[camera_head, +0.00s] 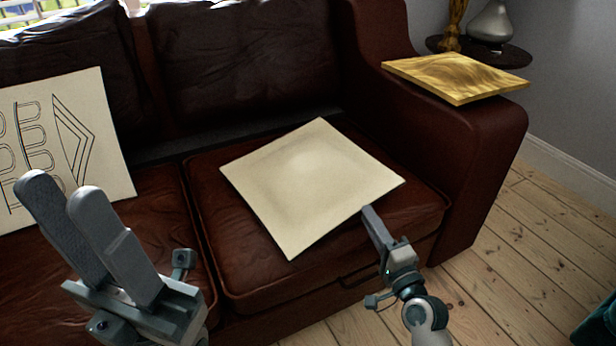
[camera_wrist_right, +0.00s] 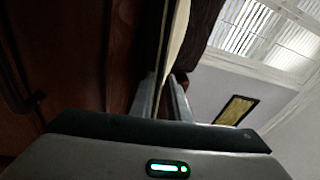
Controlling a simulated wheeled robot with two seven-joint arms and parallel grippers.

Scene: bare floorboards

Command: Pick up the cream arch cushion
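A plain cream square cushion (camera_head: 312,180) lies on the right seat of the brown leather sofa; no arch pattern shows on it. Another cream cushion (camera_head: 62,140), with dark line arches, leans against the sofa back at left, cut off by the picture's edge. My right gripper (camera_head: 370,212) is at the front right edge of the plain cushion. In the right wrist view a cream edge (camera_wrist_right: 178,32) reaches toward the narrow gap between its fingers; whether they grip it is unclear. My left gripper (camera_head: 66,195) is open and empty, in front of the left seat.
The brown leather sofa (camera_head: 420,212) has a wide right armrest with a yellow patterned square cushion (camera_head: 456,77) on it. Behind it a dark round side table (camera_head: 515,54) holds a silver vase (camera_head: 491,25) and a gold figure (camera_head: 453,25).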

